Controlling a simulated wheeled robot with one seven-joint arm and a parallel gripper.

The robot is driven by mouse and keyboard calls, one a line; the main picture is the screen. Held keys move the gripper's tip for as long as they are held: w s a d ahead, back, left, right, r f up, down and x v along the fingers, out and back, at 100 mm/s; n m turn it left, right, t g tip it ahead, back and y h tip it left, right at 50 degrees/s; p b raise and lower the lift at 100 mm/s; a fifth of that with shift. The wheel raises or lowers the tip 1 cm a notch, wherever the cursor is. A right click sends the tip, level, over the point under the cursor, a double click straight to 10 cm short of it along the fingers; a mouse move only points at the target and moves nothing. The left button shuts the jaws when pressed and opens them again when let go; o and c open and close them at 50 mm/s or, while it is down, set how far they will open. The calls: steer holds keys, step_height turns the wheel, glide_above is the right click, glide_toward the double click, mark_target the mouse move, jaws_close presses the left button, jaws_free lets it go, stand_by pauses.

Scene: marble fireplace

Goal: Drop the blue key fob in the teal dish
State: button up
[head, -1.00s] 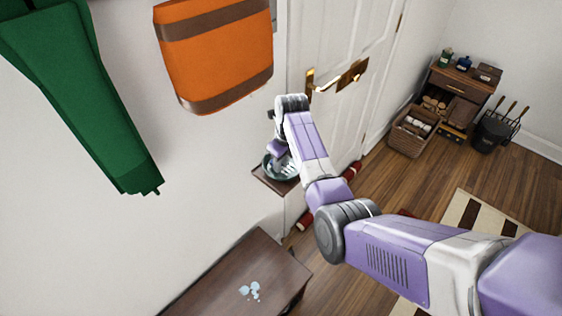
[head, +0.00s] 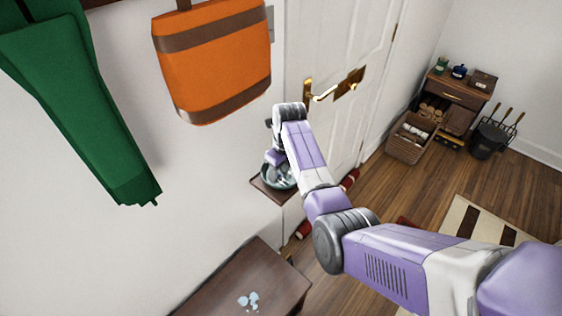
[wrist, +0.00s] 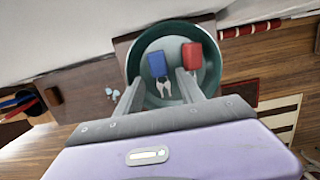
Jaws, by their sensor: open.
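The teal dish (wrist: 172,43) lies under my gripper in the wrist view; its rim also shows below my gripper in the head view (head: 284,185). The blue key fob (wrist: 157,64) appears inside the dish, left of a red fob (wrist: 192,54). A small pale piece, perhaps keys, shows just below the blue fob. My gripper (wrist: 159,84) is open, its two fingers apart over the dish, with nothing clearly held between them. The right finger overlaps the red fob's lower edge. In the head view my gripper (head: 277,160) hides part of the dish.
The dish stands on a small brown wall shelf (head: 262,188) beside a white door with a brass handle (head: 320,97). An orange bag (head: 212,65) and green umbrella-like item (head: 75,110) hang on the wall. A dark bench (head: 225,285) stands below left.

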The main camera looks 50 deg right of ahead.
mark_target(283, 182)
step_height(283, 182, up, 11)
steer(key=s, duration=0.1)
steer(key=shift+s+r+b, duration=0.2)
steer(key=shift+s+b, duration=0.15)
steer(key=shift+b, duration=0.05)
stand_by(0.4)
